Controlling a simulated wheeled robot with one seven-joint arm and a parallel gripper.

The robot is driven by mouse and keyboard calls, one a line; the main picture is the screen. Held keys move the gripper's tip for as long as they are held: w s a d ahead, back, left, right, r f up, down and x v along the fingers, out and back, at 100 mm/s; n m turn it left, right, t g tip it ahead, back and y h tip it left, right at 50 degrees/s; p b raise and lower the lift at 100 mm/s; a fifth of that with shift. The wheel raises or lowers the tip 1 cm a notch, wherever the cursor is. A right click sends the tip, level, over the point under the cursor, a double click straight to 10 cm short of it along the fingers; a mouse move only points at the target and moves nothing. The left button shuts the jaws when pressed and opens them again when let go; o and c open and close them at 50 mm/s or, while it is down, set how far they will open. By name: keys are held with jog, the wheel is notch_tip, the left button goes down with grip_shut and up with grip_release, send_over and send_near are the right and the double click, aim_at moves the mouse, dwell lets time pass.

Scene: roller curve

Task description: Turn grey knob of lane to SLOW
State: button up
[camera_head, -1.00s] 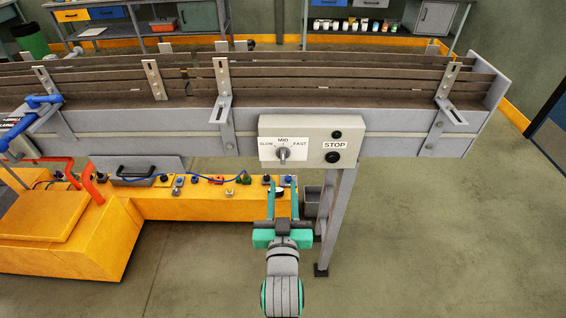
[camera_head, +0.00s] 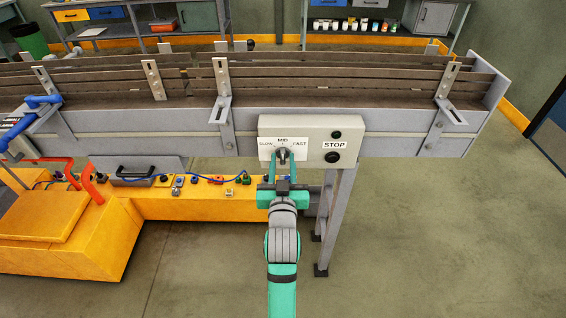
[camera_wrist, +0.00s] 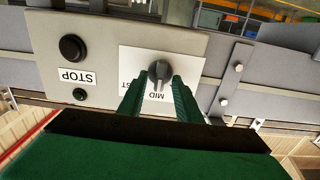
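The grey knob (camera_head: 282,155) sits on a white label marked SLOW, MID and FAST, on the pale control box (camera_head: 312,127) of the lane. SLOW is at the left, MID at the top, FAST at the right. The knob also shows in the wrist view (camera_wrist: 159,72), its pointer line toward MID. My gripper (camera_head: 282,160) is at the knob, its green fingers apart on either side of it. In the wrist view the open fingertips (camera_wrist: 158,85) flank the knob's lower part. I cannot tell whether they touch it.
A black STOP button (camera_head: 332,157) and another black round part (camera_head: 337,134) sit right of the knob. The grey lane frame (camera_head: 400,132) runs behind the box. A grey leg (camera_head: 336,215) stands below it. A yellow bench (camera_head: 180,205) lies lower left.

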jog(key=shift+c, duration=0.7)
grip_shut()
jog(key=n, duration=0.4)
jog(key=shift+n, duration=0.3)
jog(key=n, duration=0.4)
jog(key=shift+a+f, duration=0.1)
jog(key=shift+a, duration=0.05)
jog(key=shift+n, duration=0.3)
jog(key=shift+o, duration=0.7)
grip_release()
